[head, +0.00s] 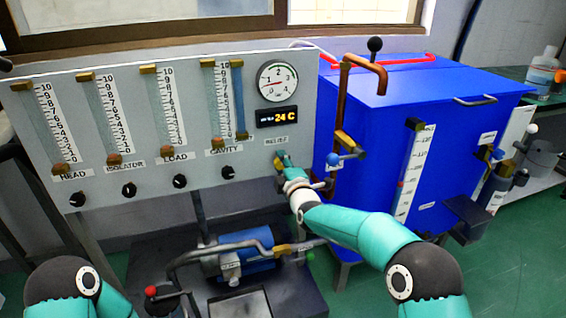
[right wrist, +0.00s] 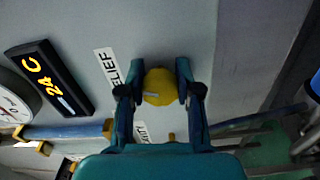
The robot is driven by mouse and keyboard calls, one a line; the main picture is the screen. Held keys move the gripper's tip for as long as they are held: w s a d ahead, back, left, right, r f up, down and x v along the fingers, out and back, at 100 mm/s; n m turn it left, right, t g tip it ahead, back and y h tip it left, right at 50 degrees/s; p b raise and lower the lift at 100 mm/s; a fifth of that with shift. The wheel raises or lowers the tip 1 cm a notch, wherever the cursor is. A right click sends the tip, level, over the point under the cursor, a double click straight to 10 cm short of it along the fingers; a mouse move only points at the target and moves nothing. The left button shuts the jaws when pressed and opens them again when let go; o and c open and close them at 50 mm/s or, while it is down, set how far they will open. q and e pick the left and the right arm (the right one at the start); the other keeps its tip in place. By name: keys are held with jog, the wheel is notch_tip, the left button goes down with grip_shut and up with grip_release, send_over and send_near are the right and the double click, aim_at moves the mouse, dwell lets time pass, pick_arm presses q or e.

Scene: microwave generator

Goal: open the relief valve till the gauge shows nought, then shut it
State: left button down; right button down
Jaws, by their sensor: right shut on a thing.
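The relief valve is a round yellow knob (right wrist: 158,87) on the grey panel beside the RELIEF label (right wrist: 106,67). In the right wrist view my right gripper (right wrist: 160,88) has one finger on each side of the knob and is shut on it. In the head view the right gripper (head: 283,160) is at the panel under the RELIEF label and mostly hides the knob. The round white gauge (head: 277,80) is above it; its red needle seems to point left, near the low figures, but the exact reading is too small to tell. My left gripper is out of view.
A display (head: 277,117) reading 24 C sits under the gauge. Several flow tubes and black knobs line the panel (head: 240,187) to the left. A copper pipe (head: 343,100) and a blue-handled valve (head: 333,159) stand close right, before the blue tank (head: 390,110). A pump (head: 240,250) is below.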

jog(key=shift+a+f+n, duration=0.15)
jog(key=shift+f+n, duration=0.05)
jog(key=shift+n, duration=1.1)
jog(key=shift+s+f, duration=0.1)
jog(key=c, duration=0.8)
grip_release()
jog(key=shift+r, duration=0.2)
jog(key=v, duration=1.2)
